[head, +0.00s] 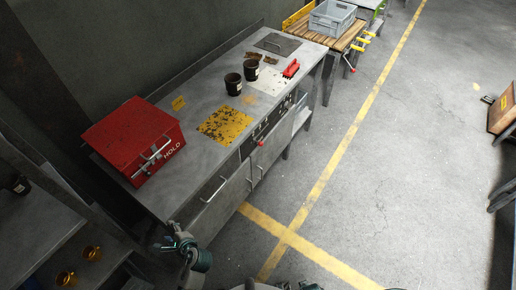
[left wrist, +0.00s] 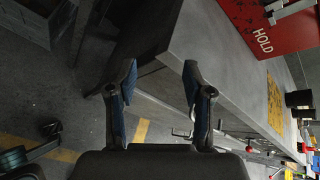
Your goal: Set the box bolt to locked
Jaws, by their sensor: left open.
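The red box (head: 135,138) with the word HOLD on its front sits on the left end of the grey workbench. A metal bolt (head: 153,158) with a handle runs across its front; I cannot tell its setting. Part of the box (left wrist: 262,28) and its bolt (left wrist: 288,10) show at the top right of the left wrist view. My left gripper (head: 178,240) is at the near left corner of the bench, below and apart from the box. In the left wrist view its two fingers (left wrist: 158,85) are apart with nothing between them. My right gripper is not clearly seen.
The workbench (head: 188,180) has drawers and handles along its front. Two dark cups (head: 233,84), a yellow worn plate (head: 225,125) and a red tool (head: 291,68) lie farther along it. A shelf (head: 50,225) with yellow cups stands at left.

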